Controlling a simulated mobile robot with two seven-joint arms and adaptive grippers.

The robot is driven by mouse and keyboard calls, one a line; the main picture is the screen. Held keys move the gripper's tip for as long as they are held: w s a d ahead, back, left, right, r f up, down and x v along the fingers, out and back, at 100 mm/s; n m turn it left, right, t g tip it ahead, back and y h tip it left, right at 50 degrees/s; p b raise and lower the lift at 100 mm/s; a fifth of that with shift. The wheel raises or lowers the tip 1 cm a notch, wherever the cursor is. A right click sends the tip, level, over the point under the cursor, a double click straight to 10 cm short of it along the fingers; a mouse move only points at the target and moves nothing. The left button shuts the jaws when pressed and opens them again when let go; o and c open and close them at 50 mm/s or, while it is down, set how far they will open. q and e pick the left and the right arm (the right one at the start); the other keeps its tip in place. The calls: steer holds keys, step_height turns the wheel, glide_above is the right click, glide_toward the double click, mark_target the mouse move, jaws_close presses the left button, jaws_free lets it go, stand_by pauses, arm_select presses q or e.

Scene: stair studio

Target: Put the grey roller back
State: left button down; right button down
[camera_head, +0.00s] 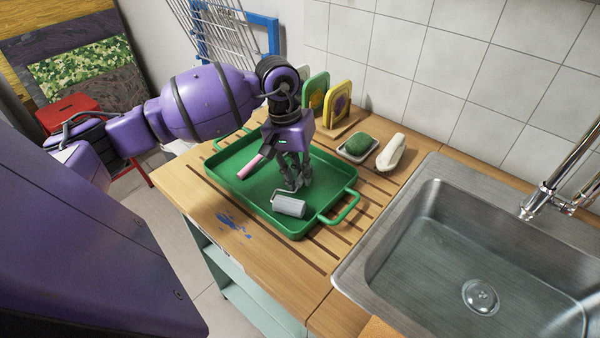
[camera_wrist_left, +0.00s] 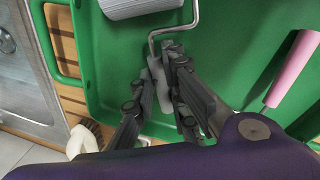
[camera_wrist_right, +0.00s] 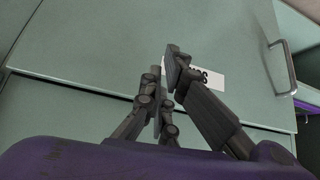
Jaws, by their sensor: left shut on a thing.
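The grey roller (camera_head: 289,206) has a pale grey cylinder and a bent wire frame. It is at the front right end of the green tray (camera_head: 222,183). My left gripper (camera_head: 293,184) points down over the tray and is shut on the roller's grey handle end. The left wrist view shows the cylinder (camera_wrist_left: 140,8) at the top and the wire running to between my fingers (camera_wrist_left: 163,75). I cannot tell whether the roller touches the tray floor. My right gripper (camera_wrist_right: 165,72) shows only in its wrist view, with its fingertips together and nothing between them.
A pink handle (camera_head: 251,167) lies in the tray behind the roller. A green sponge (camera_head: 357,145) in a dish and a white brush (camera_head: 391,151) are at the right, then the metal sink (camera_head: 440,250). Sponges in a wooden holder (camera_head: 340,128) stand behind. A cabinet front (camera_wrist_right: 80,65) faces my right gripper.

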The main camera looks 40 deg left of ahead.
arm_select(q)
steer(key=shift+f, duration=0.2)
steer(key=c, duration=1.7)
jaws_free()
steer(key=shift+c, duration=0.2)
steer(key=shift+r, duration=0.1)
steer(key=shift+r, duration=0.35)
step_height(320, 180, up, 11)
steer(key=s+a, duration=0.1)
steer(key=a, duration=0.1)
steer(key=shift+r+b, duration=0.2)
steer(key=shift+b, duration=0.2)
steer(key=shift+f, duration=0.1)
